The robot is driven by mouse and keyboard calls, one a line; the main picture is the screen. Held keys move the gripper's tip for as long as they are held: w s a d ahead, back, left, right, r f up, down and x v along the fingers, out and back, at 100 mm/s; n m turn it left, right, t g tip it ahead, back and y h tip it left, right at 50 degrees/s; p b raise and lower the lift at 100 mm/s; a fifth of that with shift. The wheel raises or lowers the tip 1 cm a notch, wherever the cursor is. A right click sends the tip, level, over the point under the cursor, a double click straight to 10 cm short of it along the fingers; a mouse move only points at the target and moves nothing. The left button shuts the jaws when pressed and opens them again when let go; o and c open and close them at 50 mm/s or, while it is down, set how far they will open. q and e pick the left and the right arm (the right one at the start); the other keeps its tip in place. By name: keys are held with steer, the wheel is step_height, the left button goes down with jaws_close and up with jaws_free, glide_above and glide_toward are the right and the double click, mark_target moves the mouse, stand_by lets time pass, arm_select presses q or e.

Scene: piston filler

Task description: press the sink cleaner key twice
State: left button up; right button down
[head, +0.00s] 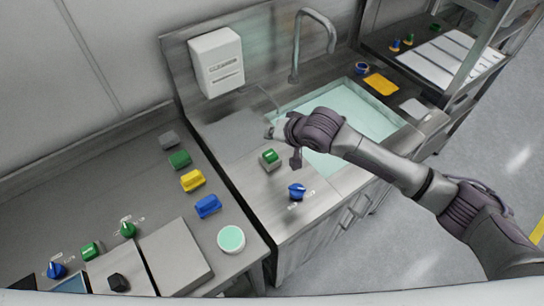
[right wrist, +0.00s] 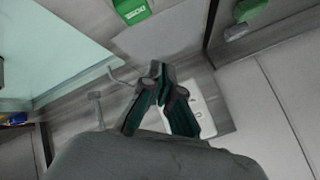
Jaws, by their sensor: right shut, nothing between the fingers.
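A green key (head: 270,157) on a grey base sits on the steel counter left of the sink (head: 345,118). It also shows near the top of the right wrist view (right wrist: 131,8), with white lettering too small to read. A white box (head: 217,62) with dark lettering hangs on the back panel, with a thin spout beside it. My right gripper (head: 269,131) is shut and empty above the counter, beyond the key and apart from it. Its fingertips meet in the right wrist view (right wrist: 158,68). My left gripper is not in view.
A blue knob (head: 297,191) stands in front of the key. A curved faucet (head: 298,45) rises behind the sink. On the left counter are green (head: 179,160), yellow (head: 192,180) and blue (head: 208,206) blocks and a round pale-green-topped item (head: 231,239).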

mark_target(272, 155)
steer(key=f+b, duration=0.2)
steer(key=f, duration=0.1)
steer(key=f+b, duration=0.1)
steer(key=f, duration=0.1)
steer(key=shift+w+d, duration=0.2)
steer(key=shift+w, duration=0.05)
steer(key=shift+a+f, duration=0.1)
steer(key=shift+f, duration=0.1)
steer(key=shift+s+a, duration=0.15)
steer(key=shift+s, duration=0.05)
steer(key=shift+f, duration=0.1)
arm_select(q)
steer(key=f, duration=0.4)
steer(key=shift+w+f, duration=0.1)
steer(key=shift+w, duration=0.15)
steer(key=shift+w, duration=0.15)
